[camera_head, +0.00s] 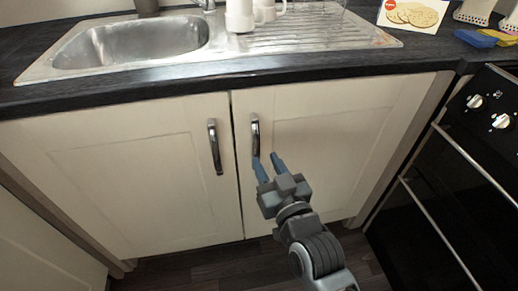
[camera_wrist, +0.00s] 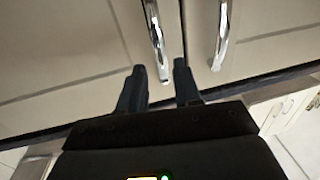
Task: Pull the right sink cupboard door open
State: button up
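The right sink cupboard door (camera_head: 325,145) is cream and looks shut. Its chrome bar handle (camera_head: 255,135) is upright near the door's left edge. My gripper (camera_head: 266,163) is in front of this door, its two blue-grey fingers open and pointing at the handle. In the head view the fingertips appear just below the handle's lower end. In the wrist view a handle (camera_wrist: 157,45), apparently the same one, lines up with the gap between my fingers (camera_wrist: 160,82). I cannot tell whether the fingers touch it or reach around it. Nothing is held.
The left cupboard door (camera_head: 125,165) is shut, its chrome handle (camera_head: 215,147) close beside. The dark worktop (camera_head: 240,76) overhangs above, with a steel sink (camera_head: 140,42) and white mugs (camera_head: 240,15). A black oven (camera_head: 450,190) with a rail stands to the right.

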aim_at(259, 148)
jog(key=x, duration=0.5)
jog(key=shift+w+a, duration=0.15)
jog(key=shift+w, duration=0.25)
grip_shut()
dwell(1.1)
